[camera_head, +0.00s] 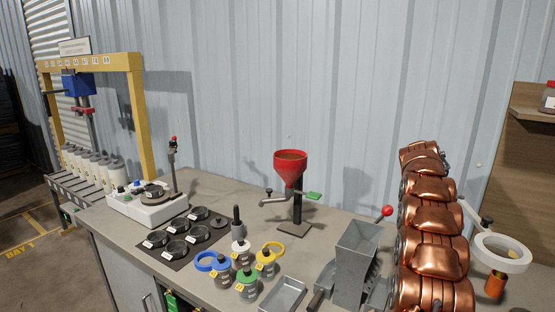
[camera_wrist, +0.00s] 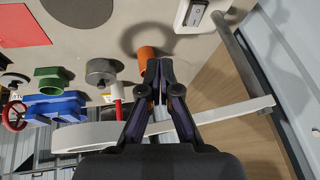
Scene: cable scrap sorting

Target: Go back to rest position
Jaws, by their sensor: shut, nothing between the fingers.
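My gripper (camera_wrist: 160,68) is in the middle of the wrist view. Its dark fingers are together, with nothing seen between them. An orange cylinder (camera_wrist: 146,58) shows just beside the fingertips; I cannot tell if they touch. A pale curved band (camera_wrist: 235,110) crosses behind the fingers. In the head view, my copper-coloured arm fills the right side, and my gripper cannot be made out there. A white ring (camera_head: 482,246) stands right of the arm, above a copper-orange cylinder (camera_head: 495,285).
The grey bench carries a red funnel (camera_head: 290,167) on a stand, a grey hopper (camera_head: 354,258), a metal tray (camera_head: 283,294), coloured-ringed containers (camera_head: 247,284) and a dark mat (camera_head: 183,258) with black dishes. A yellow frame (camera_head: 138,120) stands left. A wooden shelf (camera_head: 533,115) is at right.

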